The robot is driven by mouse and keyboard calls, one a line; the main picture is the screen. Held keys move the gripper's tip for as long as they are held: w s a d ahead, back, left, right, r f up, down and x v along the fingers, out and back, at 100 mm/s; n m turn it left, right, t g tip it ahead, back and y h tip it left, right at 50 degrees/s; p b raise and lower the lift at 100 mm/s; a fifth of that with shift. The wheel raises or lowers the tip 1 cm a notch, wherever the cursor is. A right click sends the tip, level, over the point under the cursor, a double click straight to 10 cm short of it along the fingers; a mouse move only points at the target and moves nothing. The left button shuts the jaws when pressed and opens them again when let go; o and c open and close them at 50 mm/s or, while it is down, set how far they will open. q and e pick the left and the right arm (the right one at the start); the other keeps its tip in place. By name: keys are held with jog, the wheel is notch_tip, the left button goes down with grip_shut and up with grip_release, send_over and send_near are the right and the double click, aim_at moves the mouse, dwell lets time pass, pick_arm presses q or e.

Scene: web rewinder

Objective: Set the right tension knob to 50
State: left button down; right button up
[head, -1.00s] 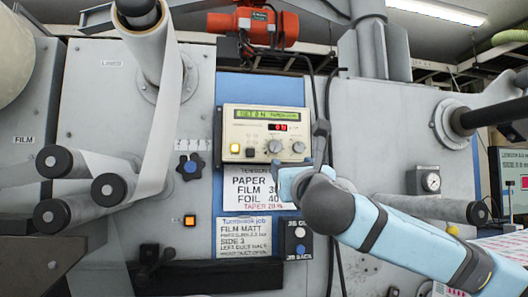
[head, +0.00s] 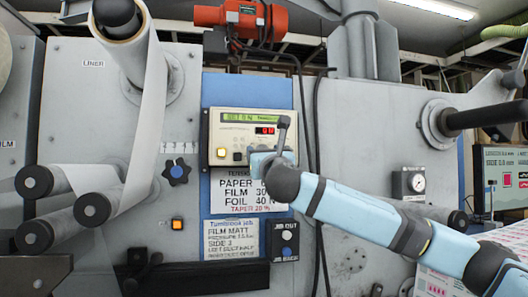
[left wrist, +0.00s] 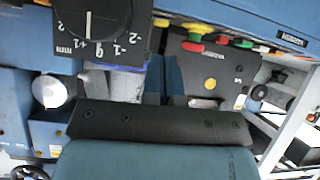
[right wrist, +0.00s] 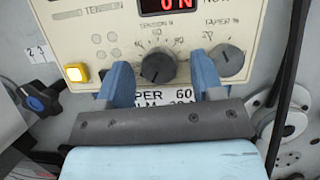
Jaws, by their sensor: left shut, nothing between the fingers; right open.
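The cream tension panel (head: 221,138) sits mid-machine; its lower-right part is covered by my right gripper (head: 284,137) in the head view. In the right wrist view, the dark tension knob (right wrist: 158,68) lies between the two blue fingers of my right gripper (right wrist: 163,80), which is open. Contact cannot be told. The taper knob (right wrist: 227,60) is to the right, beyond the right finger. The red display (right wrist: 168,5) reads 0 N. The knob's exact pointer setting is unclear. My left gripper (left wrist: 163,70) is shut and empty in the left wrist view, and out of the head view.
A lit yellow button (right wrist: 76,72) sits left of the tension knob. A blue star knob (head: 177,171) is left of the panel. A black cable (head: 304,110) hangs right of the panel. A paper sign (head: 235,190) is below. A scaled black knob (left wrist: 88,25) shows in the left wrist view.

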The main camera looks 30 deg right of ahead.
jog(key=c, duration=0.9)
jog(key=shift+f+m+b, duration=0.15)
jog(key=shift+m+b, duration=0.15)
jog(key=shift+m, duration=0.1)
